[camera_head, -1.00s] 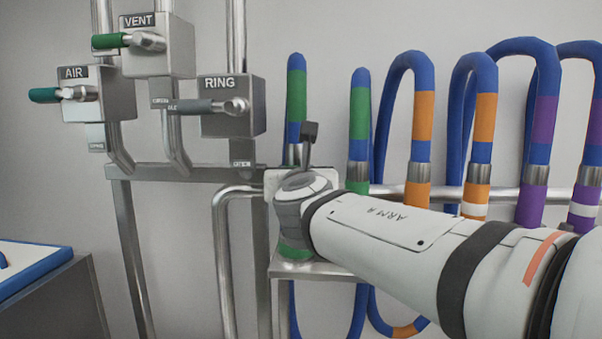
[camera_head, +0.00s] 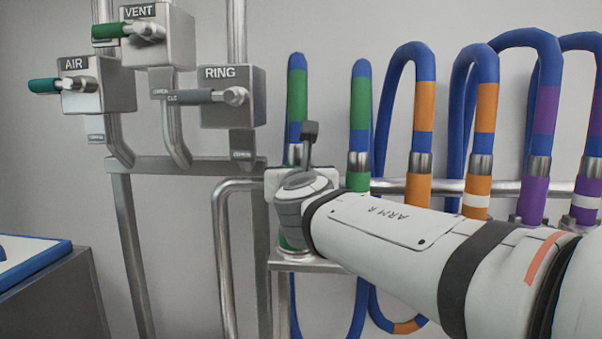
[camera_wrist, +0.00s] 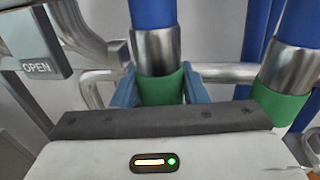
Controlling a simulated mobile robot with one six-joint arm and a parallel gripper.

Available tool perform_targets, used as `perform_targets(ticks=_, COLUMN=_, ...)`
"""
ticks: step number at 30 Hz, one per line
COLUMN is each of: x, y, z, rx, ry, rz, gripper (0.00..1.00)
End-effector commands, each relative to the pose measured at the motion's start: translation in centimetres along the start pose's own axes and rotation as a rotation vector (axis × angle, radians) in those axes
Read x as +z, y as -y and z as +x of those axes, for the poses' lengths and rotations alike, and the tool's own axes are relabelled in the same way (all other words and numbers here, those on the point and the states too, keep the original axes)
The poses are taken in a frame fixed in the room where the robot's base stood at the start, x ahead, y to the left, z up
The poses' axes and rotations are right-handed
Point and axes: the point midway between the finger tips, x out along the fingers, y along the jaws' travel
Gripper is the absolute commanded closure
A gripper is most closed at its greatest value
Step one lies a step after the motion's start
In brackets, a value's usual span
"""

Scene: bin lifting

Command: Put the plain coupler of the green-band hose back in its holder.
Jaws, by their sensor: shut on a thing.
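The held green-band hose (camera_head: 297,88) rises behind my wrist at the left end of the hose row. Its coupler, green under a metal sleeve, shows in the wrist view (camera_wrist: 160,88); the visible green has no white stripe. My gripper (camera_wrist: 160,92) is shut on this coupler, with a blue finger on each side. In the head view, a little green shows under my wrist, just above a metal ring on the small shelf (camera_head: 312,266), apparently its holder. My wrist hides most of the coupler, so I cannot tell how deeply it sits.
A second green-band hose (camera_head: 360,108) stands close on the right; its green coupler (camera_wrist: 280,105) nears my gripper in the wrist view. Orange (camera_head: 425,105) and purple (camera_head: 545,110) hoses follow. Valve boxes (camera_head: 232,97) and pipes stand left. A blue-rimmed tray (camera_head: 35,262) lies far left.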

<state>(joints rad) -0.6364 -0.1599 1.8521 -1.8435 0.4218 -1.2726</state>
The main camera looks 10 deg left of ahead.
Motion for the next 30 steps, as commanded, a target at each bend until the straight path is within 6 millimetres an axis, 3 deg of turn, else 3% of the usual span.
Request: perform_targets(ticks=30, x=-1.0, y=0.1, z=0.0, rx=-0.001, ry=0.002, rz=0.000, gripper=0.96)
